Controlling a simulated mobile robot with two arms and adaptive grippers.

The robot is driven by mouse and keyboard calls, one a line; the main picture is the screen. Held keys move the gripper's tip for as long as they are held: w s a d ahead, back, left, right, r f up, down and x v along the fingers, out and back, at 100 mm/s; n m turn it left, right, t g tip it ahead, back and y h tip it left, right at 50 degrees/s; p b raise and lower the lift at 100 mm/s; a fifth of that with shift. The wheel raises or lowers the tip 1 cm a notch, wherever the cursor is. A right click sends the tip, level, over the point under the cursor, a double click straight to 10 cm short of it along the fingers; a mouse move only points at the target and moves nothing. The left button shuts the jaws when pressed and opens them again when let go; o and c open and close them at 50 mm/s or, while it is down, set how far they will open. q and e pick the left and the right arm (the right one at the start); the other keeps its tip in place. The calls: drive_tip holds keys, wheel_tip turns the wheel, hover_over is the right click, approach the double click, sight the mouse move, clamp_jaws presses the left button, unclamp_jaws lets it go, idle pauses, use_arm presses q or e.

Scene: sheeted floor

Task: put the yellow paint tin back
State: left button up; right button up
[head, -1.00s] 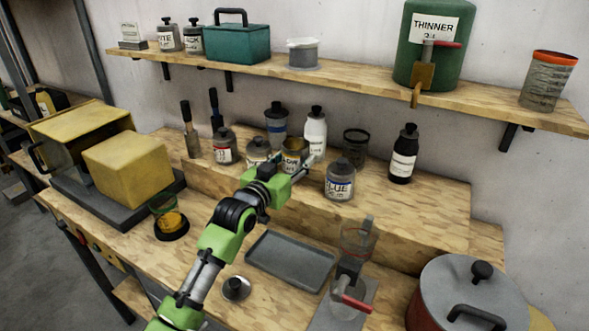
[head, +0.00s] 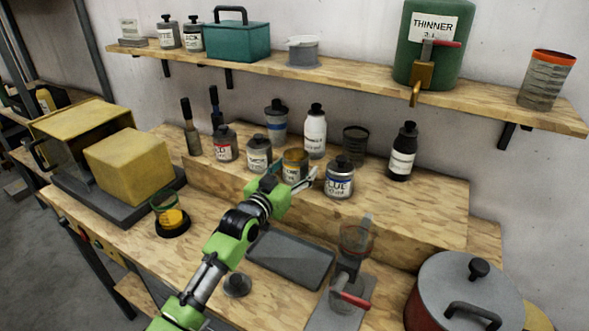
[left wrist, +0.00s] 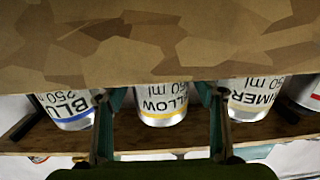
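The yellow paint tin (head: 296,160) stands on the raised wooden step, between the primer tin (head: 259,154) and the blue tin (head: 339,181). My left gripper (head: 292,184) is just in front of it and partly hides its lower part. In the left wrist view the yellow tin (left wrist: 162,104) shows its label between the two fingers of the gripper (left wrist: 160,125), with gaps on both sides. The fingers are open and hold nothing. The blue tin (left wrist: 68,108) and the primer tin (left wrist: 250,98) lie just outside the fingers. My right gripper is in neither view.
A black bottle (head: 402,152), a white bottle (head: 315,131) and a dark jar (head: 355,145) stand on the step. A grey tray (head: 292,259) and a red-handled device (head: 348,290) are below. A shelf (head: 350,83) runs above.

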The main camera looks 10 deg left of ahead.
use_arm(q)
drive_tip(key=shift+r, duration=0.25)
drive_tip(key=shift+s+a+f, duration=0.1)
drive_tip(key=shift+s+f, duration=0.05)
drive_tip(key=shift+s, duration=0.1)
drive_tip(key=b+v, duration=0.1)
drive_tip(key=v, duration=1)
drive_tip(key=shift+s, duration=0.3)
drive_tip(key=shift+a, duration=0.1)
